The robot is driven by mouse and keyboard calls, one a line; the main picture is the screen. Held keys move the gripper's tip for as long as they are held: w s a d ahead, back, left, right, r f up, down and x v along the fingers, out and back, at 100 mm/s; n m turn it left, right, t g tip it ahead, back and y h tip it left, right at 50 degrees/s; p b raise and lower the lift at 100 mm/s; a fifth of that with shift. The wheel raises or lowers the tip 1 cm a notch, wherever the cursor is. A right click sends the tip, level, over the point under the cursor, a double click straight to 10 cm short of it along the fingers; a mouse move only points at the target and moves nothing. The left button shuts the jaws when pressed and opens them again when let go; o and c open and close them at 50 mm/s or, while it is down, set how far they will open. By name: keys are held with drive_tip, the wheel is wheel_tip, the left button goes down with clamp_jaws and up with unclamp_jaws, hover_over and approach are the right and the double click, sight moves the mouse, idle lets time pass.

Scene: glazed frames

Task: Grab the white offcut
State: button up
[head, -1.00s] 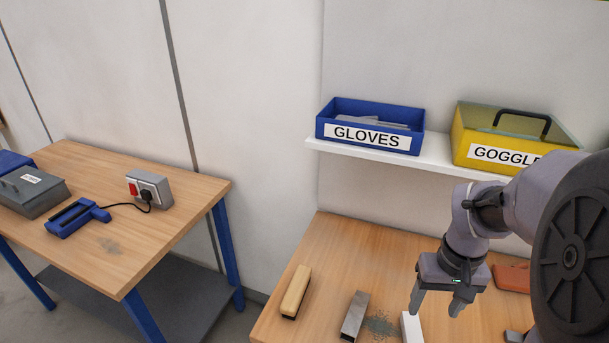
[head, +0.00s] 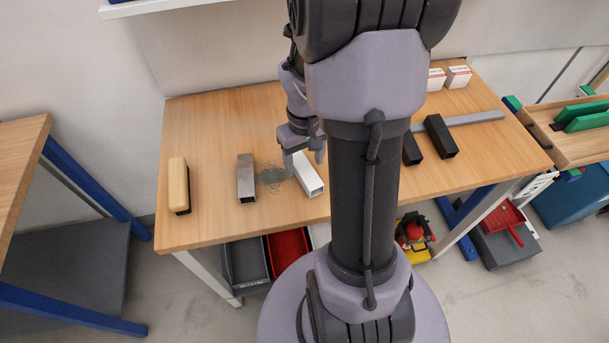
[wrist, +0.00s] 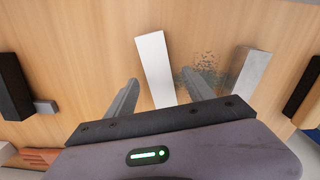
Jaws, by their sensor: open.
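The white offcut (head: 309,176) is a short piece of white square tube lying on the wooden workbench, its open end towards the front edge. In the wrist view the white offcut (wrist: 156,68) lies between the two fingers, nearer the middle than either finger. My gripper (head: 304,158) is open, above the back end of the offcut in the head view. It also shows in the wrist view (wrist: 163,88), with nothing held. My fingers hide part of the offcut's back end in the head view.
Black tube pieces (head: 440,137) lie to the right, behind my arm. Under the bench are a grey bin and a red bin (head: 288,253).

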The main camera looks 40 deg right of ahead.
sight(305, 168)
wheel_tip(305, 168, down, 3)
drive_tip(key=shift+f+b, duration=0.2)
drive_tip(key=shift+b, duration=0.4)
drive_tip(key=shift+r, duration=0.15)
clamp_jaws()
